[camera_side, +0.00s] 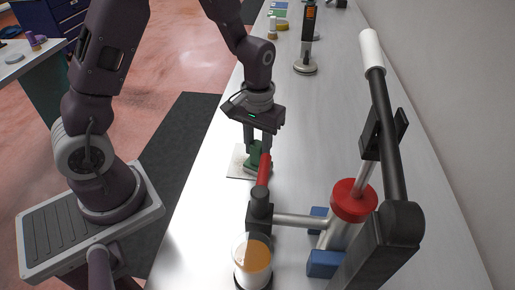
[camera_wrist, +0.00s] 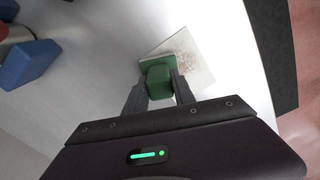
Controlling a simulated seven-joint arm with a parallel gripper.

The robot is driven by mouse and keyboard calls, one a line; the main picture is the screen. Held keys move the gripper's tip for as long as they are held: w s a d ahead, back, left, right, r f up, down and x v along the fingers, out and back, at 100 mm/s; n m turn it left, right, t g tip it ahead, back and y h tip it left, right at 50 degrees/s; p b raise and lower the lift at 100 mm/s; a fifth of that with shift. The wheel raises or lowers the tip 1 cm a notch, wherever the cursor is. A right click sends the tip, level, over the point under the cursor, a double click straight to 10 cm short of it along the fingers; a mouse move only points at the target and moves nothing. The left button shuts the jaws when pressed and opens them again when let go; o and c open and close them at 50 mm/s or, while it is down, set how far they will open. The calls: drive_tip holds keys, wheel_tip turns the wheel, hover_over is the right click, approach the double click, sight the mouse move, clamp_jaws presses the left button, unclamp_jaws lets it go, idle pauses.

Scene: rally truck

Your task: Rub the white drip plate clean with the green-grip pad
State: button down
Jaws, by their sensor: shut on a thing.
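The white drip plate (camera_side: 237,163) lies flat on the bench below my gripper (camera_side: 257,150). In the wrist view the drip plate (camera_wrist: 200,60) carries a brownish speckled stain (camera_wrist: 181,51) on its upper part. My gripper (camera_wrist: 158,86) is shut on the green grip of the pad (camera_wrist: 157,80). The green-grip pad (camera_side: 254,160) is over the plate in the side view and over its near left edge in the wrist view. The pad's underside is hidden, so I cannot tell whether it touches the plate.
A red-handled tap with a cup of amber liquid (camera_side: 253,262) stands in front of the plate. A lever press with a red collar (camera_side: 353,200) and blue blocks (camera_side: 325,263) stands to the right. A black-and-orange device (camera_side: 307,40) stands farther back. The bench between is clear.

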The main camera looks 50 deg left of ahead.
drive_tip(key=shift+d, duration=0.1)
drive_tip(key=shift+s+d+f, duration=0.15)
drive_tip(key=shift+s+d, duration=0.4)
drive_tip(key=shift+s, duration=0.1)
drive_tip(key=shift+w+a, duration=0.6)
drive_tip(key=shift+a, duration=0.05)
drive_tip(key=shift+s+d+f, duration=0.1)
drive_tip(key=shift+s+d, duration=0.55)
